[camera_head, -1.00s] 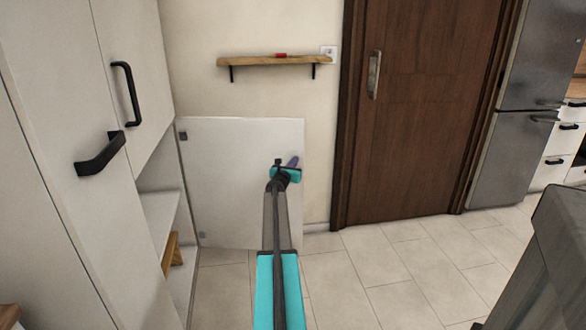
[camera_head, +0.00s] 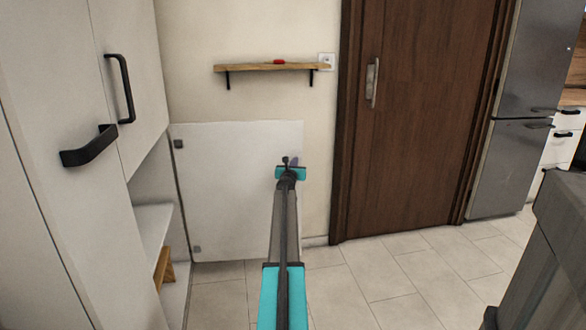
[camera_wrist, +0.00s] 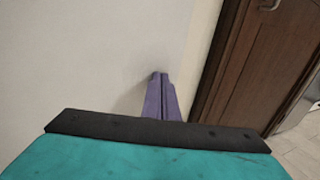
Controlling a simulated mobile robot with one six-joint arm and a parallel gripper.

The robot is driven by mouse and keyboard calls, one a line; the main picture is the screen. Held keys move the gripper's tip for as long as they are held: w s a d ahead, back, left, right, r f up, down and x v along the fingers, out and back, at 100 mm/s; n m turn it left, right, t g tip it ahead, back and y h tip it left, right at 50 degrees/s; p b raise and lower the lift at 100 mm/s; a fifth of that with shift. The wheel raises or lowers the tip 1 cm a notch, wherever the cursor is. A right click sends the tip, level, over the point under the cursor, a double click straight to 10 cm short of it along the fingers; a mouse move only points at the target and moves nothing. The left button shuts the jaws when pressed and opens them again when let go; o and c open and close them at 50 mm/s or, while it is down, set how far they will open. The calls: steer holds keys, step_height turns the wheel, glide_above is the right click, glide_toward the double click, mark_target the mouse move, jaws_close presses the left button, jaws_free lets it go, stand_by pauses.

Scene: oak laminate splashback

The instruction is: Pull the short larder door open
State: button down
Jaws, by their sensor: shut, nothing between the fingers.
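The short larder door (camera_head: 228,195) is a plain white panel at the lower left in the head view. It stands swung well out from the cabinet, with its inner face and two dark hinges on its left edge showing. My gripper (camera_head: 294,161) is in front of that face near its right edge, mostly hidden behind my wrist. In the wrist view, my gripper's purple fingers (camera_wrist: 160,77) are together and empty. Their tips are at or close to the white door face (camera_wrist: 80,55); I cannot tell if they touch. The door's handle is not in view.
The open compartment shows a white shelf (camera_head: 150,228) and a wooden object (camera_head: 163,268). Tall white doors with black handles (camera_head: 90,147) stand at left. A wall shelf (camera_head: 270,67) hangs above. A brown door (camera_head: 415,110) and fridge (camera_head: 510,150) are right. Tiled floor is clear.

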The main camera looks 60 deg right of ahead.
steer(key=shift+w, duration=0.25)
stand_by(0.4)
steer(key=s+a, duration=0.7)
steer(key=a, duration=0.4)
steer(key=shift+s+a, duration=0.25)
steer(key=shift+a, duration=0.15)
stand_by(0.4)
stand_by(0.5)
